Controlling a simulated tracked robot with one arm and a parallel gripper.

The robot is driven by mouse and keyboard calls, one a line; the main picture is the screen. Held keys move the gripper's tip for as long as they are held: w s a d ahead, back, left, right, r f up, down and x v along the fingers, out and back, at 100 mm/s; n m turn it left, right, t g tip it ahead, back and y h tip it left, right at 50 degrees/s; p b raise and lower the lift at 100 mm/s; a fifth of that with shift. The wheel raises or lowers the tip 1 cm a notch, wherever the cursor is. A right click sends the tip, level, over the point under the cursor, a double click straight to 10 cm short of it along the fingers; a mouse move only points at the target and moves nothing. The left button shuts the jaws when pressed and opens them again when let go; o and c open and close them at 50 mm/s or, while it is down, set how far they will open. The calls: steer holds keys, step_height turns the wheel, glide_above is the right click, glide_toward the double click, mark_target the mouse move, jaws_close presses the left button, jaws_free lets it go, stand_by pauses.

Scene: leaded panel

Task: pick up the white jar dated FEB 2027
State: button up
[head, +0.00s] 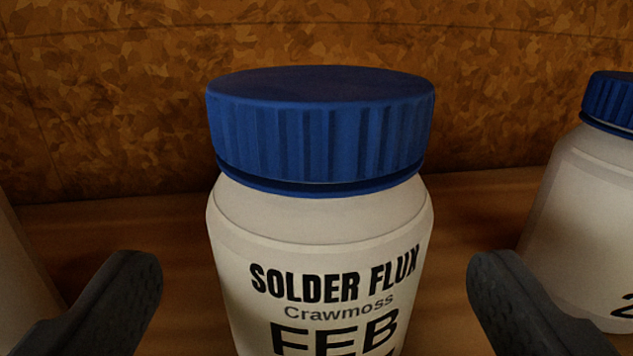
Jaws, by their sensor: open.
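A white jar (320,230) with a ribbed blue lid stands upright in the middle of the head view. Its label reads "SOLDER FLUX", "Crawmoss" and "FEB"; the line below is cut off by the bottom edge, so the year cannot be read. My gripper (315,290) is open, with one dark finger on each side of the jar in the picture. Gaps show between the jar and both fingers. I cannot tell how far in front of or around the jar the fingertips are.
A second white jar (585,220) with a blue lid stands at the right edge, its label mostly cut off. A pale object (18,275) shows at the left edge. The jars stand on a wooden surface (475,205) before a mottled brown back wall (480,90).

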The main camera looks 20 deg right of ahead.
mark_target(319, 221)
steer(key=shift+p+x, duration=1.15)
steer(key=shift+x, duration=1.8)
steer(key=shift+s+d+f, duration=0.1)
steer(key=shift+f, duration=0.05)
steer(key=c, duration=1.3)
